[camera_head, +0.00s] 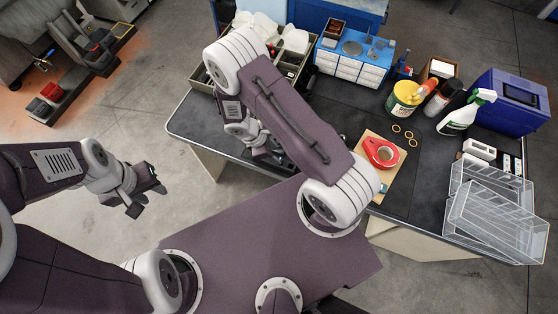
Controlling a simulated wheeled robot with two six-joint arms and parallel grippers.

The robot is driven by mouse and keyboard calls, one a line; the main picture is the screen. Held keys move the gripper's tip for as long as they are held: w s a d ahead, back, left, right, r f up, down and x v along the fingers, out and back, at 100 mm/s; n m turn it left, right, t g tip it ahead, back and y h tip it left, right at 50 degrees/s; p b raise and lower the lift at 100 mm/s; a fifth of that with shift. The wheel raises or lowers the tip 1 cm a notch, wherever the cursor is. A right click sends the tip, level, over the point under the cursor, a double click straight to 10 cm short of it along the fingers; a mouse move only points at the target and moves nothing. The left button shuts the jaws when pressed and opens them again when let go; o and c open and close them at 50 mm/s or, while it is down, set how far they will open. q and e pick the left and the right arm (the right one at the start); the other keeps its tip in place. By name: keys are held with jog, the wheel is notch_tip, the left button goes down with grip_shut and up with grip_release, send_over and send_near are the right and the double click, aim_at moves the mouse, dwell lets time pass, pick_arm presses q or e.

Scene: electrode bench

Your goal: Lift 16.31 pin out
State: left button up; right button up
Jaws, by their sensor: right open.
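I cannot make out the pin 16.31 in this view; any pin or its holder is too small to tell or hidden behind my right arm. My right gripper (279,156) is low over the left part of the dark bench top (330,115), mostly covered by its own arm. It is open; I see nothing held in it. My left gripper (146,194) hangs over the bare floor, left of the bench and apart from it. Its fingers are small and dark, so their gap is unclear.
A yellow tub (404,99), spray bottle (462,115), blue case (509,99) and clear trays (492,222) fill the right side.

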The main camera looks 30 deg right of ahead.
aim_at(280, 159)
jog(key=shift+f, duration=0.25)
jog(key=x, duration=0.4)
jog(key=shift+s+f+p, duration=0.1)
jog(key=shift+s+p, duration=0.1)
jog(key=shift+p, duration=0.15)
jog(key=shift+w+d+f, duration=0.1)
jog(key=shift+f, duration=0.15)
jog(key=c, duration=0.4)
grip_shut()
